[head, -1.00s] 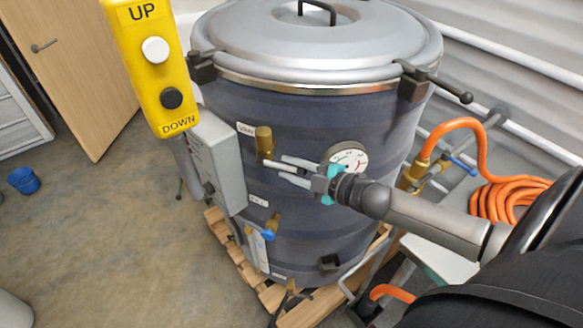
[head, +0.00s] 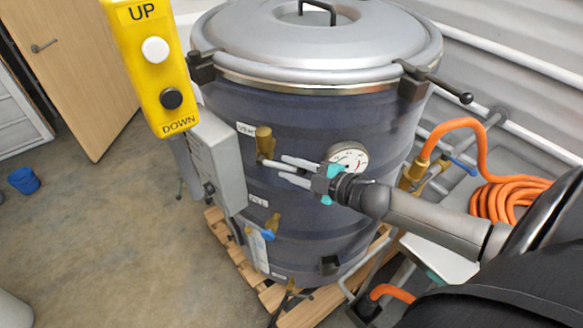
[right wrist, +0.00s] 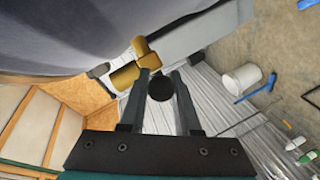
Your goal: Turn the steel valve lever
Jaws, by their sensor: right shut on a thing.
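The steel valve lever (head: 270,163) sticks out from a brass valve (head: 264,140) beside the vent label on the dark drum. The brass valve also shows in the right wrist view (right wrist: 136,66). My right gripper (head: 281,167) reaches in from the right, with its two fingers on either side of the lever, shut on it. In the right wrist view a round dark end (right wrist: 160,88) sits between the fingers; the rest of the lever is mostly hidden there. My left gripper is not in view.
A pressure gauge (head: 347,158) sits just above my right gripper. A yellow up/down pendant (head: 155,70) and a grey box (head: 217,160) stand to the left. A lower blue-handled brass tap (head: 271,228), an orange hose (head: 505,200) and a wooden pallet (head: 245,268) are nearby.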

